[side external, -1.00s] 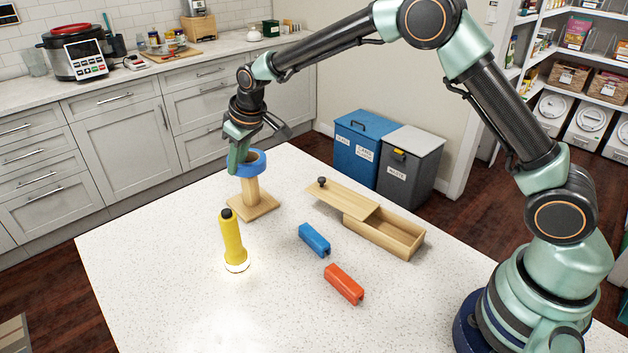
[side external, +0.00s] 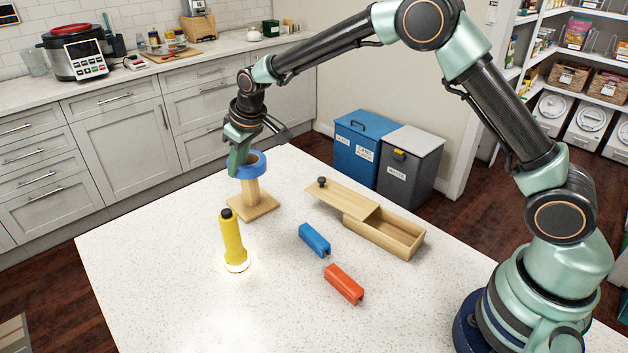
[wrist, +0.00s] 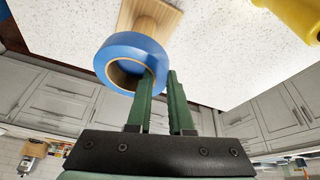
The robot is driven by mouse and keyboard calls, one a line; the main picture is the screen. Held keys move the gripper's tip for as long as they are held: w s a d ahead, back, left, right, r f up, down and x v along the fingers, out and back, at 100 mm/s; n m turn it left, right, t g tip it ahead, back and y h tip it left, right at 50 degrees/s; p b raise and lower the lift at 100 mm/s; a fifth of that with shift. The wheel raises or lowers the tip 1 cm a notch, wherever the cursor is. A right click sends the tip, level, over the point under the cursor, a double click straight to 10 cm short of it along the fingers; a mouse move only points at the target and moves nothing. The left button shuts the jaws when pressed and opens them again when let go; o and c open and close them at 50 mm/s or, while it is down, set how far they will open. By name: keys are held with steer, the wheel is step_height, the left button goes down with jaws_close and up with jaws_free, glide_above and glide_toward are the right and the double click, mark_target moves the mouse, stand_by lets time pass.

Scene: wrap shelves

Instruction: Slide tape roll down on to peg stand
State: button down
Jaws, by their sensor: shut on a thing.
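I cannot tell whether the peg's tip is inside the hole.
A lit yellow flashlight (side external: 232,240) stands in front of the stand. A blue block (side external: 314,240), an orange block (side external: 344,285) and a wooden box (side external: 385,235) with its lid partly open lie to the right. The counter's front left is clear.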

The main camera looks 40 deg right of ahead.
steer(key=shift+f, duration=0.75)
steer(key=c, duration=0.7)
jaws_free()
steer(key=shift+f, duration=0.1)
steer(key=shift+c, duration=0.2)
steer(key=v, duration=1.2)
steer(key=shift+d, duration=0.1)
steer(key=s+d+r+m, duration=0.1)
steer(key=s+d, duration=0.2)
steer(key=s, duration=0.5)
steer(key=s+d+r+m+t, duration=0.1)
steer(key=s+d, duration=0.3)
steer(key=s, duration=0.4)
steer(key=s+d+r+m, duration=0.1)
steer(key=s+d, duration=0.3)
steer(key=s, duration=0.4)
steer(key=shift+s+d+r+m+h, duration=0.3)
steer(key=shift+s+r+h, duration=0.1)
steer(key=shift+r, duration=0.1)
